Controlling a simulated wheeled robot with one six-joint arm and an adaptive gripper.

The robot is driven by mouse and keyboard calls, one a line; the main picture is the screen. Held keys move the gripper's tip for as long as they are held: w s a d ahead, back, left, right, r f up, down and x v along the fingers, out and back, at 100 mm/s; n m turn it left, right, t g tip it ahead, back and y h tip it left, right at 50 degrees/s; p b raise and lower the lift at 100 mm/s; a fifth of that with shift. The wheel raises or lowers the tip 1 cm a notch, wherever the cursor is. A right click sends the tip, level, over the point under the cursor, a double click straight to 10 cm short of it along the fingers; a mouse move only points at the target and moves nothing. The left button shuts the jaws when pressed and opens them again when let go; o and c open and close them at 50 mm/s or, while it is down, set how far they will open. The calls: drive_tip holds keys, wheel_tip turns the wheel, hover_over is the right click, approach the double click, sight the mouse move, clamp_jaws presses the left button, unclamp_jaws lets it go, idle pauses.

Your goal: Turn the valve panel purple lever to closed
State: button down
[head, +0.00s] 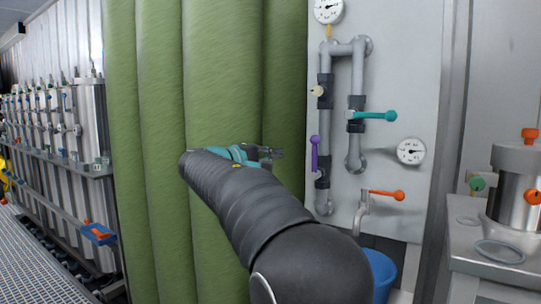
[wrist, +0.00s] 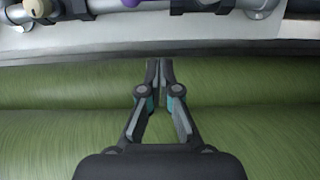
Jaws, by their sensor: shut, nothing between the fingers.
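The purple lever (head: 315,153) is on the left pipe of the valve panel (head: 400,85) in the head view. Its handle points up, along the pipe. In the wrist view a bit of the purple lever (wrist: 132,2) shows at the top edge; the rest is out of frame.
A teal lever (head: 377,115) points sideways on the right pipe. An orange tap lever (head: 387,194) sits below, above a blue bucket (head: 383,270). A beige knob (head: 317,91) is above the purple lever.

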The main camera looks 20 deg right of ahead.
sight(315, 158)
drive_tip(key=d, duration=0.8)
drive_tip(key=shift+s, duration=0.4)
